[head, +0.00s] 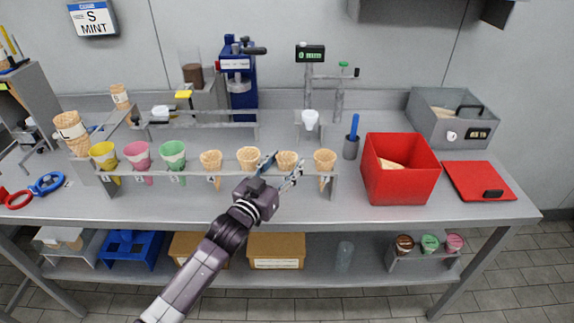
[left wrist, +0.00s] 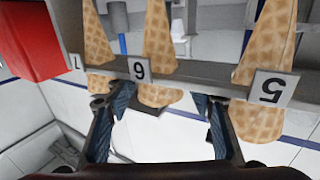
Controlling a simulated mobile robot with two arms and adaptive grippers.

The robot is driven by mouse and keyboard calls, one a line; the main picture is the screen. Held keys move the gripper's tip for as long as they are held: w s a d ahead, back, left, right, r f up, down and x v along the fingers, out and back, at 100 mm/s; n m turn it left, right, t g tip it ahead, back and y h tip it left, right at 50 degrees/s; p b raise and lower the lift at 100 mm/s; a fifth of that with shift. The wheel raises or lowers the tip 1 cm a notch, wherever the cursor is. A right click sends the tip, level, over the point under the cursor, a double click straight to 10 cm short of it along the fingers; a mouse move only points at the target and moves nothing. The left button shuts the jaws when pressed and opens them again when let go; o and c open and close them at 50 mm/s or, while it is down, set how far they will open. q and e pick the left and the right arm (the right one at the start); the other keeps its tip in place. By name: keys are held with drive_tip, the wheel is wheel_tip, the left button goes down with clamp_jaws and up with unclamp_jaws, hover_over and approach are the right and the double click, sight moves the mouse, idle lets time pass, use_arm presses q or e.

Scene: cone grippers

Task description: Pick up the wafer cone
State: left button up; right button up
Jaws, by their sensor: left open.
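Several plain wafer cones stand in a grey rack (head: 225,177) on the steel table, in numbered slots: slot 4 (head: 211,160), slot 5 (head: 248,157), slot 6 (head: 287,160) and slot 7 (head: 325,159). My left gripper (head: 281,170) is open in front of the slot 6 cone. In the left wrist view, where the labels look upside down, the slot 6 cone (left wrist: 160,50) shows between the spread fingers (left wrist: 163,110), which are not closed on it. The slot 5 cone (left wrist: 268,45) and slot 7 cone (left wrist: 98,40) flank it. My right gripper is not in view.
Yellow (head: 103,153), pink (head: 138,153) and green (head: 172,152) cones fill the rack's left slots. A red box (head: 400,185) with wafer pieces stands right of the rack, beside a blue-handled tool in a holder (head: 351,148). The table front is mostly clear.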

use_arm(q)
drive_tip(key=shift+w+d, duration=0.25)
drive_tip(key=shift+w, duration=0.2)
drive_tip(key=shift+c, duration=0.3)
drive_tip(key=c, duration=0.5)
drive_tip(key=shift+r, duration=0.15)
